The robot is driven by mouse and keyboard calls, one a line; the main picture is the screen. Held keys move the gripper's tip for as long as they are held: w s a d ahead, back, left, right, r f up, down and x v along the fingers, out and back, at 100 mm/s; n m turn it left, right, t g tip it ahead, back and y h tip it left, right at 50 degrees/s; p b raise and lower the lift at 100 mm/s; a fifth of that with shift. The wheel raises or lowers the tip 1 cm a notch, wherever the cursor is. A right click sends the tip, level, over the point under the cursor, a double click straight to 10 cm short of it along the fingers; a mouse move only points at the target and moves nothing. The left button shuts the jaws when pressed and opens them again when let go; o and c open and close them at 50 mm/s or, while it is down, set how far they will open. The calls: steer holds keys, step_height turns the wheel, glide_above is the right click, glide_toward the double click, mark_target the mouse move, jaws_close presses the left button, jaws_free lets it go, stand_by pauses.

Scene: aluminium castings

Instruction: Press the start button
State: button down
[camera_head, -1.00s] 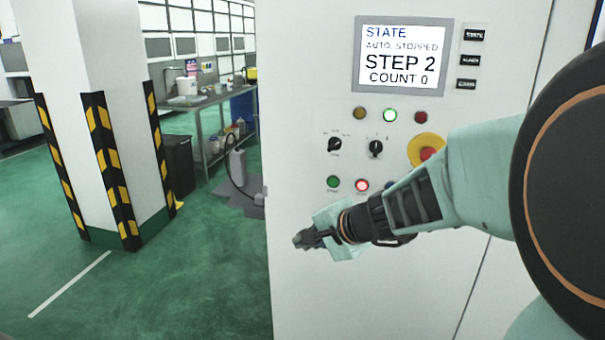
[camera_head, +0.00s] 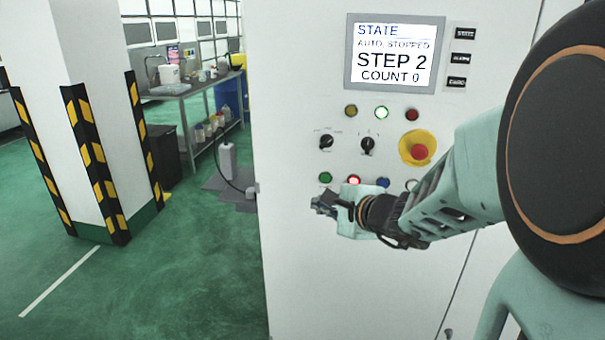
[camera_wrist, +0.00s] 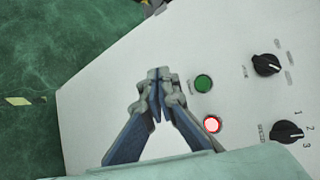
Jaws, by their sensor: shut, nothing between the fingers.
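The green button, unlit, sits on the white cabinet's panel (camera_head: 325,177), at the left of the lower button row. It also shows in the wrist view (camera_wrist: 203,84), right of my fingertips. A lit red button (camera_head: 353,181) is beside it, partly covered by my wrist; it glows in the wrist view too (camera_wrist: 212,124). My gripper (camera_head: 322,206) is shut and empty, just below the green button in the head view. Its fingers (camera_wrist: 158,84) meet in the wrist view. The gap between fingertips and panel cannot be judged. The small labels are unreadable.
The screen (camera_head: 394,54) reads "AUTO, STOPPED", "STEP 2", "COUNT 0". A red emergency stop (camera_head: 419,152) on yellow, two black selector knobs (camera_head: 367,145) and several lamps share the panel. A striped pillar (camera_head: 90,130) and workbench (camera_head: 190,88) stand left; green floor lies between.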

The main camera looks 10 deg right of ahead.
mark_target(325, 178)
steer(key=shift+w, duration=0.1)
steer(key=shift+w+d+p, duration=0.45)
steer(key=shift+w+p, duration=0.1)
steer(key=shift+w, duration=0.8)
steer(key=shift+w+d+p, duration=0.45)
steer(key=shift+w+p, duration=0.05)
steer(key=shift+w, duration=0.9)
steer(key=shift+w+d+p, duration=0.45)
steer(key=shift+w+p, duration=0.1)
steer(key=shift+w, duration=0.8)
steer(key=shift+w+d+b, duration=0.15)
steer(key=shift+w+b, duration=0.2)
steer(key=shift+w, duration=0.05)
steer(key=shift+w+d, duration=0.1)
steer(key=shift+w, duration=0.3)
steer(key=shift+b, duration=0.3)
steer(key=shift+s+a+b, duration=0.25)
steer(key=shift+s+b, duration=0.35)
steer(key=shift+s, duration=0.2)
